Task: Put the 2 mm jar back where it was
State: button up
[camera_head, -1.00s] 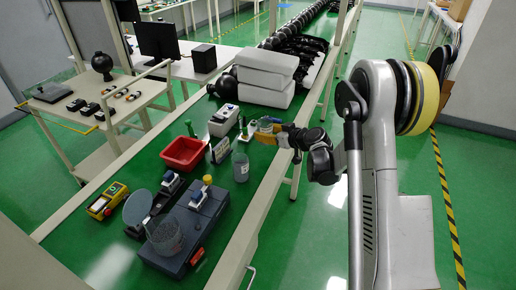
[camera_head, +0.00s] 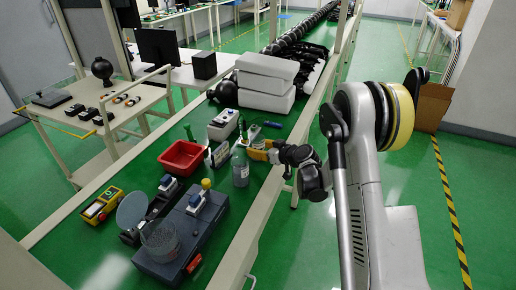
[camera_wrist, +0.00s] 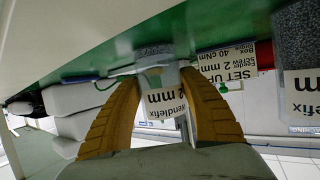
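In the wrist view, which is upside down, my gripper (camera_wrist: 160,76) has its orange fingers closed around a clear jar (camera_wrist: 153,53) labelled "2 mm". In the head view my gripper (camera_head: 258,150) reaches over the bench's near side; the held jar shows poorly there, behind another jar. I cannot tell whether its base touches the bench. That second jar (camera_head: 240,172), filled with grey, stands close by; it is at the right of the wrist view (camera_wrist: 294,45), its number hard to read. A sign (camera_head: 219,154) reading "SET UP", "2 mm" and "40 cNm" (camera_wrist: 226,68) stands beyond the jars.
A red bin (camera_head: 182,158) is left of the sign. A white device (camera_head: 223,124) and green bottle (camera_head: 189,133) stand behind. White boxes (camera_head: 265,84) lie farther back. Green bench surface (camera_head: 75,240) is clear at front left.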

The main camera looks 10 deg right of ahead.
jog(key=shift+o, duration=1.2)
jog(key=shift+r, duration=0.2)
jog(key=p+v, duration=0.4)
jog(key=v, duration=0.7)
jog(key=shift+s+d+r, duration=0.15)
jog(key=shift+s+r, duration=0.15)
jog(key=s+a+r+m+g+h, duration=0.2)
jog(key=s+a+r+g, duration=0.3)
jog(key=s+r, duration=0.75)
jog(key=s+r+m+h, duration=0.2)
jog(key=s+m+h, duration=0.1)
jog(key=s, duration=1.6)
jog(key=shift+s+r+h, duration=0.25)
jog(key=shift+s+h, duration=0.1)
jog(key=shift+h, duration=0.25)
